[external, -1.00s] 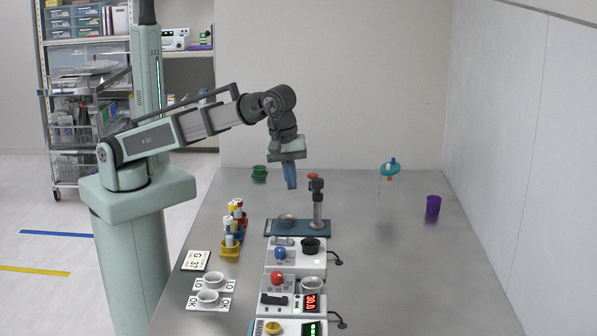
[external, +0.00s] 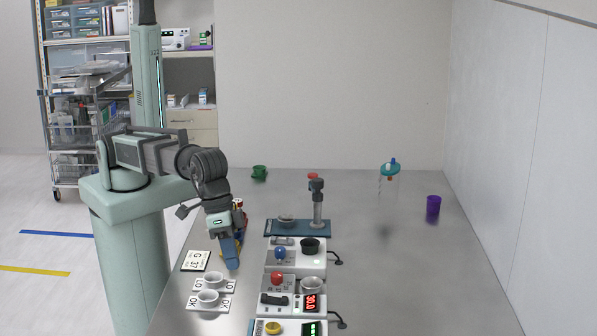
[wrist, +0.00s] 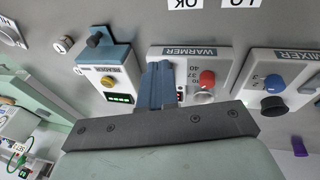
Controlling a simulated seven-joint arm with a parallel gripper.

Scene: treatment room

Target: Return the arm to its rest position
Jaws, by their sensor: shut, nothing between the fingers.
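My gripper (external: 231,266) hangs with its blue fingers pointing down, closed together and empty. In the external view it is in front of the tube rack (external: 241,222), which it partly hides, and left of the row of devices. I cannot tell its exact height over the table. In the wrist view the shut blue fingers (wrist: 157,85) show in front of the warmer (wrist: 222,61).
The metal table (external: 450,285) is clear at right. The mixer (external: 313,262), warmer and reader (wrist: 96,79) stand in a row. White cup plates (external: 190,301) and a label card (external: 195,261) lie left. A purple cup (external: 433,207) and lidded clear jar (external: 389,187) stand back right.

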